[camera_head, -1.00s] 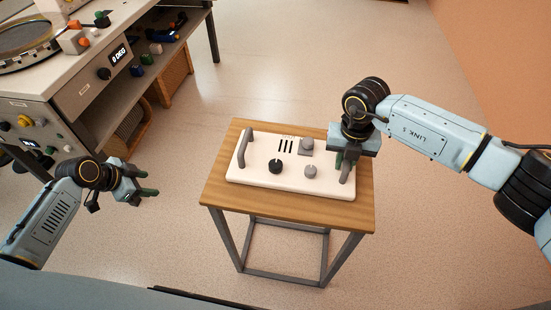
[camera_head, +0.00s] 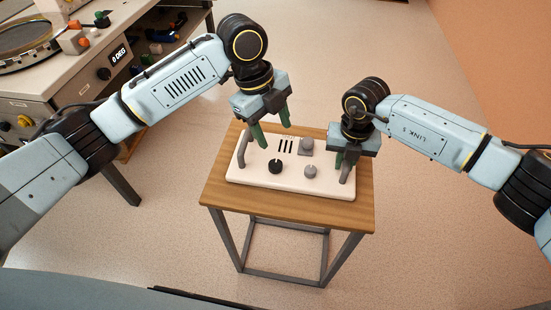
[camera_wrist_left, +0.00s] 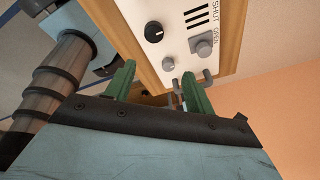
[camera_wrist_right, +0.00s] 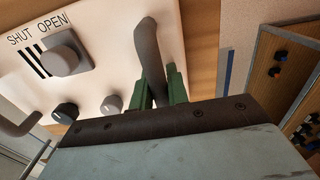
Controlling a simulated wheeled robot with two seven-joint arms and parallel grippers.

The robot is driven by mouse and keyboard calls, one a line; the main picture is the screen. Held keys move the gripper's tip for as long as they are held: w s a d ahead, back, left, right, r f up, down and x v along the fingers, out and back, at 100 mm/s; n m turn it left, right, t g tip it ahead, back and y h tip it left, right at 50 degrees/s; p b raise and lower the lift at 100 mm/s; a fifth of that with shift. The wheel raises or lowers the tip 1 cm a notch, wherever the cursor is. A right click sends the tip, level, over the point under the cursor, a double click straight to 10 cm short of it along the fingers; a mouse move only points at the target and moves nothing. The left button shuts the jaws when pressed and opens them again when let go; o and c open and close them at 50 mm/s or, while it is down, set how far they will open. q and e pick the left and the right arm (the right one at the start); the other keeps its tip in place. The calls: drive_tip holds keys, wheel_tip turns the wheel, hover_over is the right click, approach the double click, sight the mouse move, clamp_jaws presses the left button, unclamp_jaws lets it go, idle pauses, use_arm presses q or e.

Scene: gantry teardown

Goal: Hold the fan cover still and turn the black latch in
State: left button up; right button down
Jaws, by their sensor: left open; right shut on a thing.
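The fan cover (camera_head: 255,176) is a cream panel lying flat on a small wooden table. The black latch (camera_head: 275,167) is a round knob with a white mark near the panel's front middle; it also shows in the left wrist view (camera_wrist_left: 154,32) and the right wrist view (camera_wrist_right: 66,112). My right gripper (camera_wrist_right: 159,85) is shut on the cover's right grey handle (camera_wrist_right: 150,50). My left gripper (camera_head: 273,131) is open and empty above the cover's back left part, behind the latch and apart from it, fingers pointing down.
The cover also bears a left grey handle (camera_head: 243,147), a grey round knob (camera_head: 310,171), a grey knob on a square plate (camera_head: 306,146) and black slots by SHUT and OPEN lettering. The wooden table (camera_head: 290,208) stands on open floor. A workbench (camera_head: 80,85) stands back left.

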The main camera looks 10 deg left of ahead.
sight(276, 164)
use_arm(q)
drive_tip(key=f+y, duration=0.1)
drive_tip(key=f, duration=0.2)
drive_tip(key=f+m+y, duration=0.1)
drive_tip(key=f, duration=0.3)
drive_tip(key=f+m+y, duration=0.1)
drive_tip(key=f, duration=0.2)
drive_tip(key=shift+s+d+f, duration=0.25)
drive_tip(key=shift+d+f, duration=0.1)
drive_tip(key=shift+d, duration=0.05)
drive_tip(key=shift+c, duration=0.3)
drive_tip(key=c, duration=0.9)
